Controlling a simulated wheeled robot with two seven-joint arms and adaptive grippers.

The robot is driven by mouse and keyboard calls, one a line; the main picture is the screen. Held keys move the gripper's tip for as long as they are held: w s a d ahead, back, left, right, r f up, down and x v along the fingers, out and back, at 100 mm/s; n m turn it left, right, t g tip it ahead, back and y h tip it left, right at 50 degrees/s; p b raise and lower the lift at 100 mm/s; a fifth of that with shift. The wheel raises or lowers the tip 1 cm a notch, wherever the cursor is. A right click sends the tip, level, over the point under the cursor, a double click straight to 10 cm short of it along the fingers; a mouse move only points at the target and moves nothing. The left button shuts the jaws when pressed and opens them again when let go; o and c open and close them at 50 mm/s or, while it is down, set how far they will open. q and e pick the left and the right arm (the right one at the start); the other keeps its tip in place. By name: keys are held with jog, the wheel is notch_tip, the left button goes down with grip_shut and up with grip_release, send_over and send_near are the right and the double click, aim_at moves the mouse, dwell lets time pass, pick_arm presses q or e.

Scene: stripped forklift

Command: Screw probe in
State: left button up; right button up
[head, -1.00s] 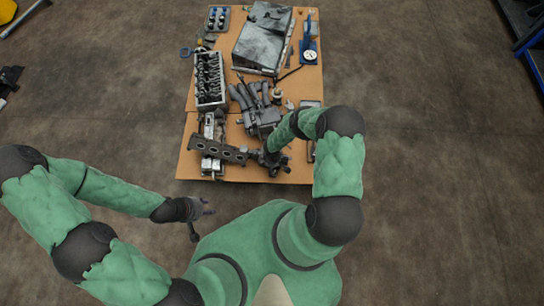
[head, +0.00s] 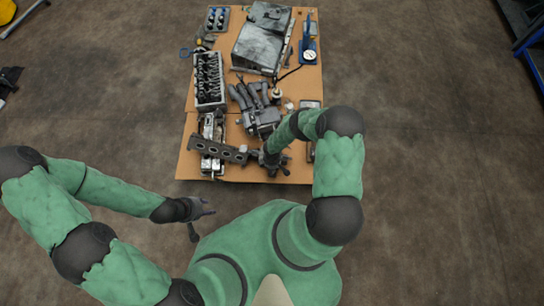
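A blue tester with a round white dial (head: 309,55) lies at the board's upper right in the head view. A thin dark cable (head: 290,73) runs from it down to the left. A small pale piece (head: 276,92) shows near the cable's lower end; I cannot tell whether it is the probe. My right gripper (head: 275,165) is low over the board's front edge, right of a dark slotted bar. Its fingers are too small and dark to read. My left gripper (head: 202,219) is off the board, in front of it, with its fingers spread and empty.
The brown board (head: 240,174) holds a grey metal box (head: 262,45), a cylinder head (head: 209,78), a dark manifold (head: 261,114) and the slotted bar (head: 218,149). Blue-lidded small items (head: 217,18) stand at the back left. The floor around the board is mostly clear.

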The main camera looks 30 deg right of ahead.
jog(key=shift+w+r, duration=0.15)
jog(key=shift+r, duration=0.5)
notch_tip(320, 180, up, 11)
jog(key=shift+f, duration=0.15)
dwell(0.7)
jog(key=s+a+r+m+y+p, duration=0.1)
jog(key=s+a+r+m+p, duration=0.1)
jog(key=r, duration=0.5)
jog(key=s+a+r+m+y+p, duration=0.1)
jog(key=s+a+r+m+p, duration=0.2)
jog(key=s+a+r+m, duration=0.2)
jog(key=s+a+r+m+y+p, duration=0.2)
jog(key=s+a+r+m, duration=0.2)
jog(key=a+r, duration=0.3)
notch_tip(320, 180, up, 4)
jog(key=shift+s+r+m, duration=0.15)
jog(key=shift+r+m, duration=0.1)
jog(key=shift+m, duration=0.45)
jog(key=shift+a, duration=0.1)
